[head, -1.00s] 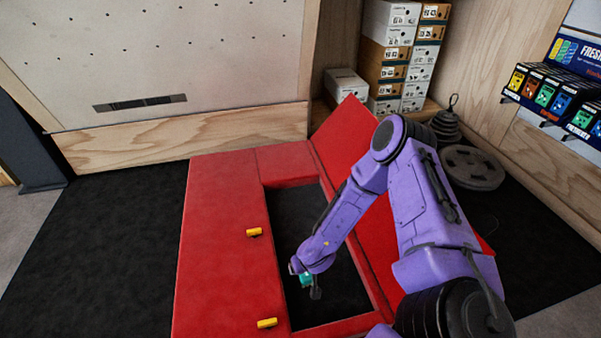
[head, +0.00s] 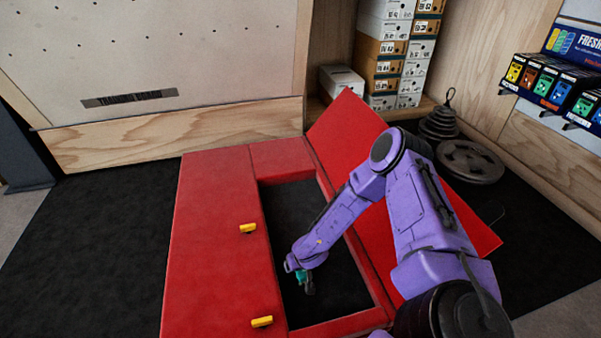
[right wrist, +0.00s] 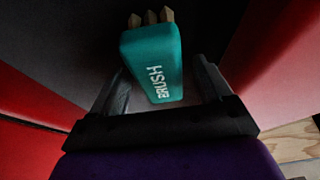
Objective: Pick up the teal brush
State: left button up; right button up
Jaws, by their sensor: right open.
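The teal brush (right wrist: 152,62) lies inside the red box, with "BRUSH" in white on its side and several tan tips at its far end. In the head view only a small teal part (head: 299,276) shows beside my right gripper (head: 306,287). In the right wrist view my right gripper (right wrist: 160,92) is open, with one dark finger on each side of the brush's near end. Gaps show between brush and fingers. My left gripper is not in view.
The red box (head: 212,235) has a dark interior and a raised red lid (head: 345,125) on its right. Two yellow latches (head: 247,228) sit on its left part. Weight plates (head: 470,162) and stacked shoe boxes (head: 395,50) stand behind. Dark mat (head: 90,240) lies clear at left.

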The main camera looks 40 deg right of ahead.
jog(key=shift+f, duration=0.25)
dwell(0.3)
jog(key=c, duration=1.1)
